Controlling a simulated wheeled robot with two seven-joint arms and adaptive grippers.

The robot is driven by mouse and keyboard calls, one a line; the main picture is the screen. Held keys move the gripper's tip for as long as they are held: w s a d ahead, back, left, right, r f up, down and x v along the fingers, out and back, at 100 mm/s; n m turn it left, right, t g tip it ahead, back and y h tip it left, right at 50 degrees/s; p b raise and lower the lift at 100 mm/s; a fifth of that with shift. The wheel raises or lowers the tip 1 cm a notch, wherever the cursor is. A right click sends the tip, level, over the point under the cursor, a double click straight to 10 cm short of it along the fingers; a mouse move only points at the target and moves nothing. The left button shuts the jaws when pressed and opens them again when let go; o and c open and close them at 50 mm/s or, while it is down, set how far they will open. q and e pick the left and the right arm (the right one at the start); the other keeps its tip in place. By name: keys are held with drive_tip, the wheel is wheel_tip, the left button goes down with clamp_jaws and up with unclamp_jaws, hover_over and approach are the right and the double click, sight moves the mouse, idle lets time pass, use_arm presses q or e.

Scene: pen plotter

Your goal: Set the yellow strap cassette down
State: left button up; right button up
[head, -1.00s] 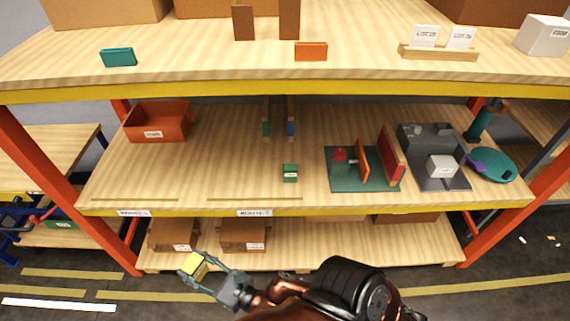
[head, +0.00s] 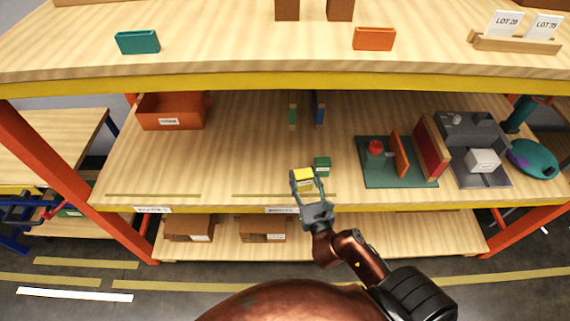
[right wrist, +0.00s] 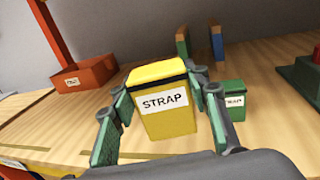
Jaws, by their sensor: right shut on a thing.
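The yellow strap cassette (head: 303,175) is held upright in my right gripper (head: 307,184), over the front part of the middle shelf (head: 240,170). In the right wrist view the cassette (right wrist: 164,103) shows its white STRAP label between the two fingers (right wrist: 160,112). A green strap cassette (head: 323,164) stands on the shelf just right of and behind it; it also shows in the right wrist view (right wrist: 232,100). I cannot tell whether the yellow cassette touches the shelf. My left gripper is not in view.
Two upright dividers, green (head: 293,115) and blue (head: 319,113), stand behind. A green fixture with red parts (head: 385,179) and a grey tray (head: 492,133) are to the right. An orange bin (head: 172,111) is at left. The shelf left of the cassette is bare.

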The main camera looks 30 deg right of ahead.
drive_tip(key=d+r+m+g+h, duration=0.2)
drive_tip(key=d+h, duration=0.1)
drive_tip(key=d, duration=0.5)
drive_tip(key=shift+m+h, duration=0.3)
drive_tip(key=shift+h, duration=0.1)
drive_tip(key=w+a+f+b, duration=0.1)
drive_tip(key=w+f, duration=0.2)
drive_tip(key=w, duration=0.1)
drive_tip(key=w+a+f+b, duration=0.2)
drive_tip(key=w+f, duration=0.1)
drive_tip(key=w, duration=0.2)
drive_tip(key=w+a+f+b, duration=0.1)
drive_tip(key=w+f+b, duration=0.1)
drive_tip(key=w+f, duration=0.1)
drive_tip(key=shift+w+a, duration=0.35)
drive_tip(key=shift+w, duration=0.4)
wheel_tip(320, 180, down, 4)
drive_tip(key=shift+w+r+b, duration=0.15)
drive_tip(key=shift+r+b, duration=0.05)
drive_tip(key=shift+b, duration=0.85)
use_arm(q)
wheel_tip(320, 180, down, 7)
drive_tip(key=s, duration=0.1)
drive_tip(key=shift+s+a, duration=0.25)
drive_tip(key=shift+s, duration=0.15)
use_arm(e)
drive_tip(key=shift+r, duration=0.1)
